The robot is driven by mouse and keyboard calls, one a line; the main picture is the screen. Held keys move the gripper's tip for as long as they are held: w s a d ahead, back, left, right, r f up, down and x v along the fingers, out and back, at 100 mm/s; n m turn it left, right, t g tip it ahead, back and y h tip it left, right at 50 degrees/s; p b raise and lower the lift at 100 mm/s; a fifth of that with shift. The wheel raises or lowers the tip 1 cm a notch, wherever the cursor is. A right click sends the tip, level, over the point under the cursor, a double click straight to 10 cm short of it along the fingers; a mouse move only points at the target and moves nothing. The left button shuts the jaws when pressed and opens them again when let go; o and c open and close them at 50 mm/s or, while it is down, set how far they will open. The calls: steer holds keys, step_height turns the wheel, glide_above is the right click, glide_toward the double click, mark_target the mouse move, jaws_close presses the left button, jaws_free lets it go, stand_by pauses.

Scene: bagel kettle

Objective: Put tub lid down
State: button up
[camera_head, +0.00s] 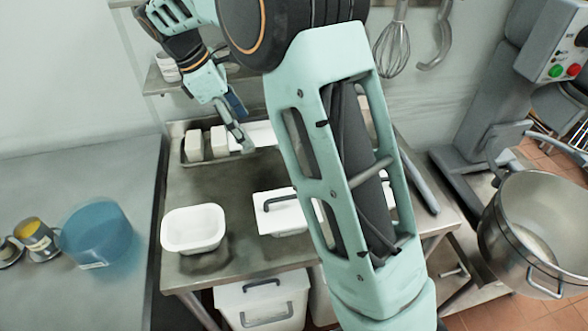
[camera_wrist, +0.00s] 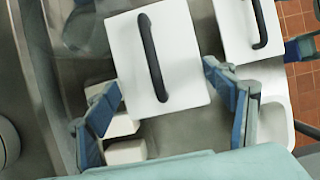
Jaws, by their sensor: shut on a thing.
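The white tub lid with a dark bar handle (camera_wrist: 178,62) lies between my gripper's two blue fingers (camera_wrist: 160,77), which press on its opposite edges. In the head view my gripper (camera_head: 240,142) is at the back of the metal table, and the lid (camera_head: 262,134) shows partly beside it, the rest hidden by my arm. The lid is over or beside the shallow metal tray (camera_head: 182,158); I cannot tell whether it touches anything below. An open white tub (camera_head: 193,229) stands at the table's front left.
A second white lid with a dark handle (camera_head: 275,215) is right of the open tub, partly behind my arm. White blocks (camera_head: 206,143) sit in the tray. A blue container (camera_head: 97,238) stands on the left counter. A large steel bowl (camera_head: 540,225) is at right. The table's middle is clear.

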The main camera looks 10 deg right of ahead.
glide_toward(285, 172)
steer(key=a+f, duration=0.4)
steer(key=a, duration=0.1)
steer(key=shift+s+a+f, duration=0.1)
steer(key=shift+a+f, duration=0.2)
steer(key=shift+f, duration=0.05)
steer(key=d, duration=0.3)
steer(key=shift+r, duration=0.25)
steer(key=shift+d, duration=0.9)
steer(key=d, duration=0.3)
steer(key=shift+d+f+p, duration=0.15)
steer(key=shift+f+p, duration=0.2)
steer(key=shift+p, duration=0.05)
steer(key=shift+f, duration=0.3)
steer(key=shift+f, duration=0.2)
steer(key=o, duration=1.1)
steer(key=shift+c, duration=0.2)
